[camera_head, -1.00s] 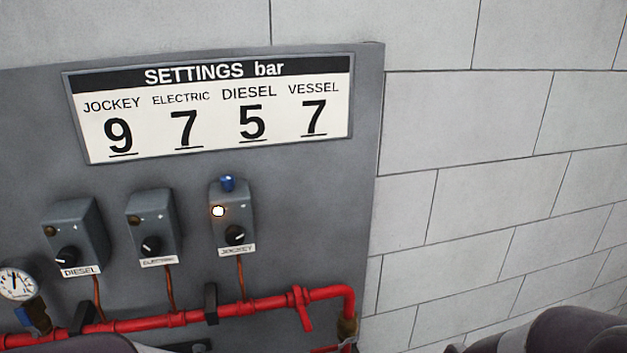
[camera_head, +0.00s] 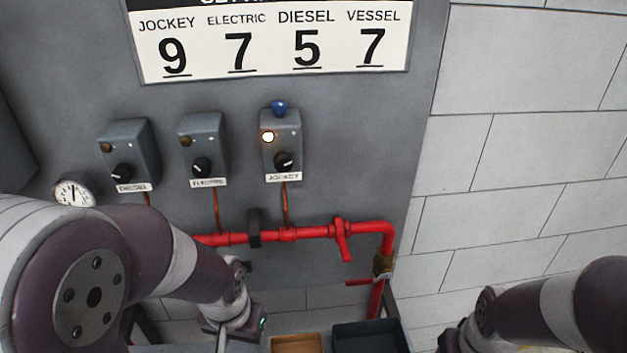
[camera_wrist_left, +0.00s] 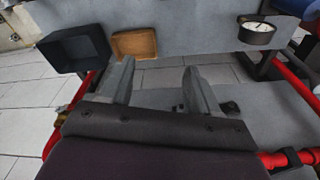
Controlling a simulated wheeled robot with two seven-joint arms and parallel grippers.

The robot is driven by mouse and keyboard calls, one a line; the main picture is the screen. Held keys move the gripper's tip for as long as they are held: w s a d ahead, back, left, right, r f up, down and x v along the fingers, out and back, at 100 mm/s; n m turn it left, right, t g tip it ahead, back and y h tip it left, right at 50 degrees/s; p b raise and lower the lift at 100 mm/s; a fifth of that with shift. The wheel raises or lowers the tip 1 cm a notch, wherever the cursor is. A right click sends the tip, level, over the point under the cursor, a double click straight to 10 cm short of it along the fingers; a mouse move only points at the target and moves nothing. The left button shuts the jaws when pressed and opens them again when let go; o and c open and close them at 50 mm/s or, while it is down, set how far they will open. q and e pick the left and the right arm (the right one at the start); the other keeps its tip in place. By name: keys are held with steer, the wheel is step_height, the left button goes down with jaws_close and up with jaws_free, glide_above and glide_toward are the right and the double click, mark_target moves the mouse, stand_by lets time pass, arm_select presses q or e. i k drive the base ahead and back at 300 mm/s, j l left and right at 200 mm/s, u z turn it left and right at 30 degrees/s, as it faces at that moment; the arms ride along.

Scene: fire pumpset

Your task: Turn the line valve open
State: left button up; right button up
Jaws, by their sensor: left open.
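A red pipe (camera_head: 300,234) runs along the grey panel and bends down at its right end. A red lever (camera_head: 342,241) hangs from the pipe, pointing down. A brass fitting (camera_head: 383,264) sits on the downpipe, with a thin red handle (camera_head: 358,282) beside it sticking out to the left. I cannot tell which is the line valve. My left gripper is low in the head view, partly hidden; in the left wrist view the gripper (camera_wrist_left: 158,68) is open and empty, apart from the pipe. My right arm (camera_head: 540,310) enters at lower right; its fingers do not show.
Diesel (camera_head: 128,155), electric (camera_head: 203,148) and jockey (camera_head: 281,145) control boxes are above the pipe. A gauge (camera_head: 73,191) is at left. A wooden tray (camera_head: 297,343) and a dark bin (camera_head: 371,337) are below the pipe. The block wall (camera_head: 530,150) at right is clear.

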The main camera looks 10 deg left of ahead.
mark_target(354, 282)
steer(key=k+j+z, duration=0.2)
steer(key=z, duration=0.2)
steer(key=k+j+z, duration=0.25)
steer(key=z, duration=0.15)
steer(key=k+j+z, duration=0.25)
steer(key=z, duration=0.15)
